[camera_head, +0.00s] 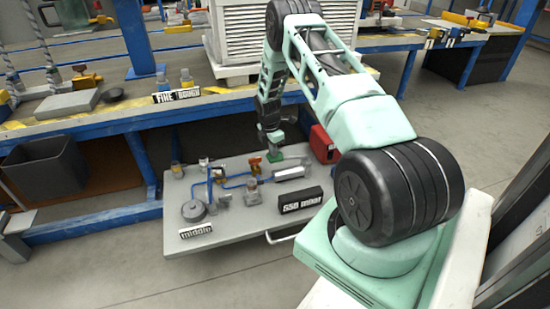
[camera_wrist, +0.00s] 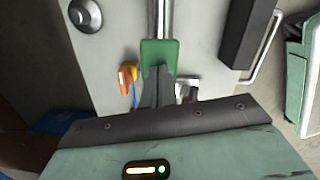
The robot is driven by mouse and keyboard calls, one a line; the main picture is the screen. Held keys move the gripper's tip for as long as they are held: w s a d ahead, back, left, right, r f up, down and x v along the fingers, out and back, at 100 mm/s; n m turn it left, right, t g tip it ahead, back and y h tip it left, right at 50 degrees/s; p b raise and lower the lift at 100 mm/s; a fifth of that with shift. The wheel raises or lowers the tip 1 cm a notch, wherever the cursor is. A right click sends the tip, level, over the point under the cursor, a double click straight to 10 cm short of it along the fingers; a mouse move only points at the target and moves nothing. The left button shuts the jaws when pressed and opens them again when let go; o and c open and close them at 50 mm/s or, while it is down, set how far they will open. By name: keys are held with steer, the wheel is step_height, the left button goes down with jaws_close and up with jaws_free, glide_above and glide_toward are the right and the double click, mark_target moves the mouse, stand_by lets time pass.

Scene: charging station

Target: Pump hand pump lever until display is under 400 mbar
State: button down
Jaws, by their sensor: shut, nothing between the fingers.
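The hand pump (camera_head: 290,172) is a silver cylinder on a grey panel at the centre, with a green piece (camera_head: 275,154) at its far end. The wrist view shows its silver rod (camera_wrist: 160,18) and the green piece (camera_wrist: 160,52), which looks like the lever's end. The black display (camera_head: 300,201) reads about 550 mbar, slightly blurred; its dark body also shows in the wrist view (camera_wrist: 250,32). My gripper (camera_head: 272,136) is low, right at the green piece. Its fingers (camera_wrist: 157,84) are shut and empty, overlapping the green piece; contact cannot be told.
The panel (camera_head: 240,235) carries an orange valve (camera_head: 254,163), blue tubing, a round grey gauge-like part (camera_head: 193,211) and a "middle" label (camera_head: 195,230). A red box (camera_head: 322,145) stands close on the right. A blue-framed workbench (camera_head: 120,122) is behind.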

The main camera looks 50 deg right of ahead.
steer(key=shift+f+b, duration=1.1)
steer(key=shift+f, duration=1.1)
steer(key=shift+s+d+r, duration=0.1)
steer(key=shift+a+r+p, duration=0.2)
steer(key=shift+a+p, duration=0.15)
steer(key=shift+p, duration=0.1)
steer(key=shift+w+a+r+p, duration=0.15)
steer(key=shift+w+a+p, duration=0.1)
steer(key=shift+a, duration=0.35)
steer(key=shift+w+a+r+p, duration=0.1)
steer(key=shift+w+a+p, duration=0.15)
steer(key=shift+a, duration=0.3)
steer(key=shift+r, duration=0.1)
step_height(320, 180, up, 17)
steer(key=p, duration=0.6)
glide_above(272, 158)
steer(key=w+a, duration=0.2)
steer(key=a, duration=0.2)
steer(key=shift+s+d+r, duration=0.1)
steer(key=shift+s+d, duration=0.1)
steer(key=shift+d, duration=0.05)
